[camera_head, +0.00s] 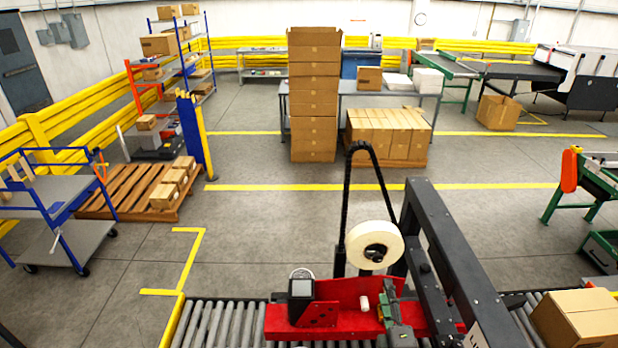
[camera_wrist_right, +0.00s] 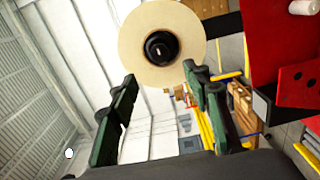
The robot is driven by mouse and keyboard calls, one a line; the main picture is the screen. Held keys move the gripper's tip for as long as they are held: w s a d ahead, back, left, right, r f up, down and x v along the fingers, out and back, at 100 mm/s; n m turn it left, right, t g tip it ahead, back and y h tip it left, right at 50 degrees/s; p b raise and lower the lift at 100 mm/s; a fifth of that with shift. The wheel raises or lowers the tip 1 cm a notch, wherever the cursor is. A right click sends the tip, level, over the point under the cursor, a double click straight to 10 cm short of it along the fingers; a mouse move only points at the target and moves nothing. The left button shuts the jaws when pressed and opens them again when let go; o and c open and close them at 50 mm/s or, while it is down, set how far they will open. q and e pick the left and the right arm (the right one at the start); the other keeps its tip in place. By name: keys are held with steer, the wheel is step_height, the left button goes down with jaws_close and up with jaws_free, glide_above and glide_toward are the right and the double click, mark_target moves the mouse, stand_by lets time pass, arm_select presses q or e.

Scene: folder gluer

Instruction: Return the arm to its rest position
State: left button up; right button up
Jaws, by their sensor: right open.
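My right gripper (camera_head: 385,308) is low in the head view, in front of the red taping machine (camera_head: 342,292) and below its white tape roll (camera_head: 358,236). In the right wrist view the two dark green fingers of this gripper (camera_wrist_right: 160,78) stand apart with nothing between them. The tape roll (camera_wrist_right: 133,40) shows beyond the fingertips there, and part of the red machine (camera_wrist_right: 285,50) is at the right edge. My left gripper is in neither view.
A black machine frame (camera_head: 455,255) rises right of the tape roll. A roller conveyor (camera_head: 215,325) runs along the bottom, with a cardboard box (camera_head: 580,315) at right. Stacked boxes (camera_head: 314,100) and a pallet of cartons (camera_head: 388,135) stand farther back. Open floor lies between.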

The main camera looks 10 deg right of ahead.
steer(key=s+d+f+m+g, duration=0.3)
steer(key=s+f+m+g, duration=0.15)
steer(key=f, duration=0.35)
steer(key=s+d+f+m+g, duration=0.25)
steer(key=s+f+m, duration=0.25)
steer(key=f, duration=0.3)
steer(key=s+a+f+m+g+y, duration=0.25)
steer(key=s+f, duration=0.25)
steer(key=s, duration=0.3)
steer(key=s+a+f+m+g+y, duration=0.1)
steer(key=s+a+f+m+g, duration=0.3)
steer(key=s, duration=0.3)
step_height(320, 180, down, 42)
steer(key=n+g+b, duration=0.1)
steer(key=n+b, duration=0.1)
steer(key=b, duration=1)
steer(key=s+f+b, duration=0.4)
steer(key=s+f, duration=0.3)
steer(key=f, duration=0.3)
steer(key=s+f+g+b, duration=0.1)
steer(key=s+f+b, duration=0.3)
steer(key=s+f, duration=0.3)
steer(key=s+f+g+b, duration=0.1)
steer(key=s+f+b, duration=0.3)
steer(key=f, duration=1)
steer(key=s, duration=0.3)
steer(key=shift+y, duration=0.35)
